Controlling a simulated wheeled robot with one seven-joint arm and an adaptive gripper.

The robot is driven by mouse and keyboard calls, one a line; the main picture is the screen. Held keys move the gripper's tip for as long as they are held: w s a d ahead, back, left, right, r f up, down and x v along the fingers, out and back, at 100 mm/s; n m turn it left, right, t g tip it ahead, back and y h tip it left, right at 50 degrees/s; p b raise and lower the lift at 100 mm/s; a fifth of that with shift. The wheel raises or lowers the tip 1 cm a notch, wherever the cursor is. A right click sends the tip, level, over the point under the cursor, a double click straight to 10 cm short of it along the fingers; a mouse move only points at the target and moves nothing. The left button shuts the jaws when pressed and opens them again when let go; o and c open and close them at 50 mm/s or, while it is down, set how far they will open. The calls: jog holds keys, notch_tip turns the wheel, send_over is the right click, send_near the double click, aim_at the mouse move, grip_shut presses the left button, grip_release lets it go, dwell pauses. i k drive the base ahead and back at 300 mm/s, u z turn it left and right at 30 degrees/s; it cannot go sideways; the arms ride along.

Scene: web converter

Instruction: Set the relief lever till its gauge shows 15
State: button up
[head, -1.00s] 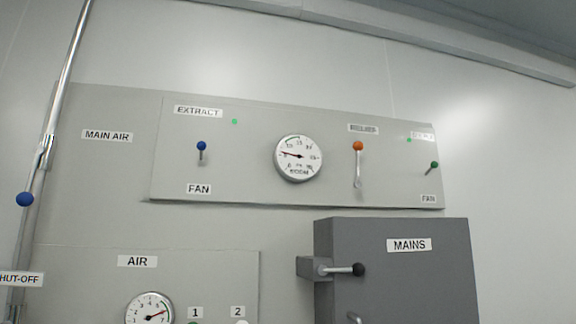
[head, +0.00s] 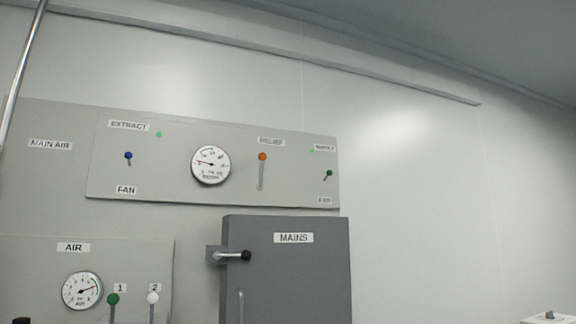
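The relief lever (head: 262,172) is a thin grey handle with an orange knob, under the RELIEF label on the upper panel in the head view. Its knob is at the top, and the lever looks upright. The round white ROOM gauge (head: 210,165) is to its left, with its needle pointing left and slightly up. Its figures are too small to read surely. My gripper is not in view.
The upper panel (head: 110,175) also bears a blue-knobbed EXTRACT lever (head: 129,158) and a green-knobbed lever (head: 328,176). Below, the grey MAINS cabinet (head: 290,275) stands out with a black-knobbed handle. An AIR panel (head: 40,270) with a gauge is lower left. The wall at right is bare.

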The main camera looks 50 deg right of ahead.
aim_at(262, 157)
jog(key=u, duration=0.05)
jog(key=k, duration=0.1)
jog(key=z, duration=0.9)
